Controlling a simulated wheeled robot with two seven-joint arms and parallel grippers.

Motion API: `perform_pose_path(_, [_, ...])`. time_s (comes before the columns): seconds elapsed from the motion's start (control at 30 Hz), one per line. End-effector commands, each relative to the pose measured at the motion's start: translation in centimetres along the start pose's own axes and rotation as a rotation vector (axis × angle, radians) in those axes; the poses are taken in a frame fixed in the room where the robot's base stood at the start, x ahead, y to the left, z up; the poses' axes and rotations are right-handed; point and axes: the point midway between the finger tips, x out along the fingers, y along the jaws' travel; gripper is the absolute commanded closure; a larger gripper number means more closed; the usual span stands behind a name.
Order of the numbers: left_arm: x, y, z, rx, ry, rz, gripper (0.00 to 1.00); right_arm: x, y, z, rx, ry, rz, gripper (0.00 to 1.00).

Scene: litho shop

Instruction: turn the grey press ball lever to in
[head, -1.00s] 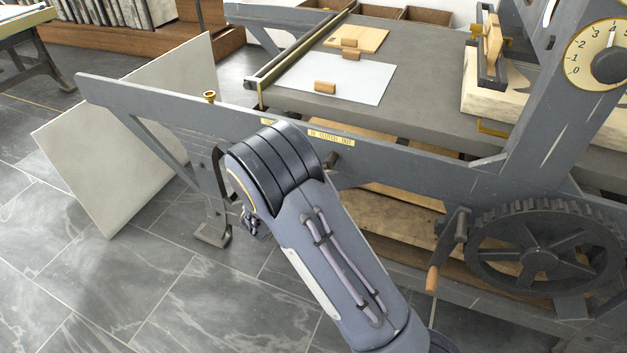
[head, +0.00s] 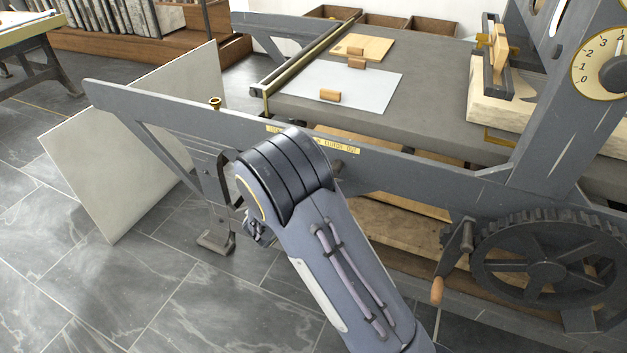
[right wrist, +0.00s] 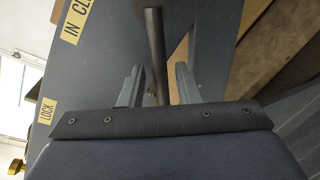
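The grey press (head: 430,178) fills the right of the head view. Its side rail carries a yellow clutch label (head: 338,146), partly covered by my right arm. In the right wrist view the label reading "IN CL" (right wrist: 75,22) and a "LOCK" label (right wrist: 45,110) show on the grey rail. A dark round lever rod (right wrist: 155,55) comes down between the two fingers of my right gripper (right wrist: 158,85). The fingers are apart, with a gap on the rod's right side. The rod's lower end and any ball are hidden. My left gripper is not in view.
A pale board (head: 125,150) leans at the left. A toothed wheel (head: 545,262) and a wooden-handled crank (head: 437,290) are at the right. Tiled floor at the lower left is free.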

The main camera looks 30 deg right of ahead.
Motion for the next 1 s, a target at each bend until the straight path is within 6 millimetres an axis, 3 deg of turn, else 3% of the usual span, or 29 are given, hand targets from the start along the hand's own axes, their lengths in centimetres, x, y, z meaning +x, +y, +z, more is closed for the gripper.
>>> perform_pose_path(0.17, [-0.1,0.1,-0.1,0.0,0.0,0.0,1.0,-0.4,0.0,0.0,-0.001,0.0,0.0,0.7])
perform_pose_path(0.6, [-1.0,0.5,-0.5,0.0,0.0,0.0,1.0,-7.0,0.1,0.0,0.0,0.002,0.001,0.7])
perform_pose_path(1.0, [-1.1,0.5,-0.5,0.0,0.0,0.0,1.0,-7.8,0.0,0.0,0.0,0.0,0.0,0.7])
